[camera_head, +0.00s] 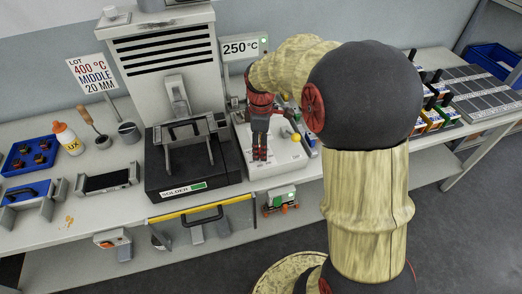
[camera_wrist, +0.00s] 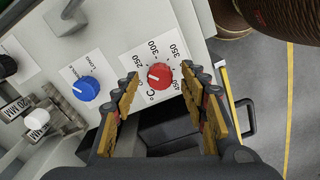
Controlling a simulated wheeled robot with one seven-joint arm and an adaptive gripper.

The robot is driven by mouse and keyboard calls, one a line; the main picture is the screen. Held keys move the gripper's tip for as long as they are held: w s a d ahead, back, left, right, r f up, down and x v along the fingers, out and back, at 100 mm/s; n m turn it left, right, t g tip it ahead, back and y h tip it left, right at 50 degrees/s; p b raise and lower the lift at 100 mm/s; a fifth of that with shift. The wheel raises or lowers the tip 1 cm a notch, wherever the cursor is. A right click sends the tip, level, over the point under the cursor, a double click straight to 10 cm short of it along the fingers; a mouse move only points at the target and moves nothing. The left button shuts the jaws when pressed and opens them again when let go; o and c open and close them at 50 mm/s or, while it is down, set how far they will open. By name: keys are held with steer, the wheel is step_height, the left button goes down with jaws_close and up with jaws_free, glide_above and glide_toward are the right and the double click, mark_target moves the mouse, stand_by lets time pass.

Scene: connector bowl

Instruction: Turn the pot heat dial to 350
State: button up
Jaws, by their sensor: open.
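In the wrist view, a red dial (camera_wrist: 160,76) with a white pointer mark sits on a white scale label (camera_wrist: 140,62) printed with 250, 300, 350 and 450. The mark points left, near the 250 side. My gripper (camera_wrist: 162,82) is open, with one finger on each side of the dial; I cannot tell whether they touch it. In the head view my gripper (camera_head: 260,156) points down over the white control panel (camera_head: 275,172), and the red dial cannot be made out. A display (camera_head: 241,48) reads 250 °C. The black solder unit (camera_head: 190,172) stands left of the panel.
A blue knob (camera_wrist: 86,89) and a white knob (camera_wrist: 37,118) lie left of the dial. A sign (camera_head: 93,79) reads LOT 400 °C, MIDDLE, 20 MM. A yellow bar (camera_head: 200,208) runs along the bench front. A glue-like bottle (camera_head: 66,136) stands at left.

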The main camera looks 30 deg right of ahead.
steer(key=shift+f, duration=0.5)
jaws_close()
stand_by(0.3)
